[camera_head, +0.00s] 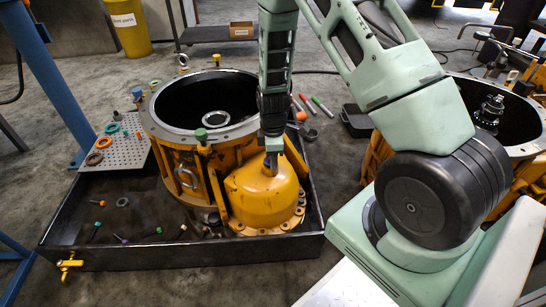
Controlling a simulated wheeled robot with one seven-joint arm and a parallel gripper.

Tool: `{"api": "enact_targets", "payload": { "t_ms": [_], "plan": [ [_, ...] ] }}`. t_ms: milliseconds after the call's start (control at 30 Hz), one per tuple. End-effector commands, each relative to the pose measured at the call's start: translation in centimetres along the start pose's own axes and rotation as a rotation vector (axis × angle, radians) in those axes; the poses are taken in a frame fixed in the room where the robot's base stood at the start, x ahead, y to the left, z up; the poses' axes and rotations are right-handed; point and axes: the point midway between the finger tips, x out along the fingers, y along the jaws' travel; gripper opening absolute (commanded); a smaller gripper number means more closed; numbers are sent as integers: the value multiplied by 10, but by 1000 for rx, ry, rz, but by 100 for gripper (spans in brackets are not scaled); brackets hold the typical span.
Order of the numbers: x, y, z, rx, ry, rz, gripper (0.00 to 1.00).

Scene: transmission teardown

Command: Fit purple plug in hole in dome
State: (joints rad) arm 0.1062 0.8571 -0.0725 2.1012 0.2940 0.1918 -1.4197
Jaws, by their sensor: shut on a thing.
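The dome (262,199) is a rounded orange-yellow housing with a bolted flange, at the front right of the black tray. My gripper (271,153) points down from above, right over the top of the dome. It is shut on the purple plug (270,163), of which only a small dark purplish bit shows below the fingers. The plug is at or very near the top of the dome. The hole is hidden by the gripper and plug, so I cannot tell whether the plug is in it.
The black tray (190,259) holds a large open orange drum (160,140) beside the dome. Several coloured-headed tools lie on the tray floor at left. A perforated plate (122,150) with coloured rings sits at the tray's left edge. Markers (322,106) lie on the floor behind.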

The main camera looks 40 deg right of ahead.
Motion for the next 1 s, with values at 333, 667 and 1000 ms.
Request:
{"api": "enact_targets", "payload": {
  "t_ms": [333,667,1000],
  "plan": [
    [0,0,0,0,0,0,63],
    [-12,0,0,0,1,1,63],
    [-88,1,0,0,2,4,63]
  ]
}}
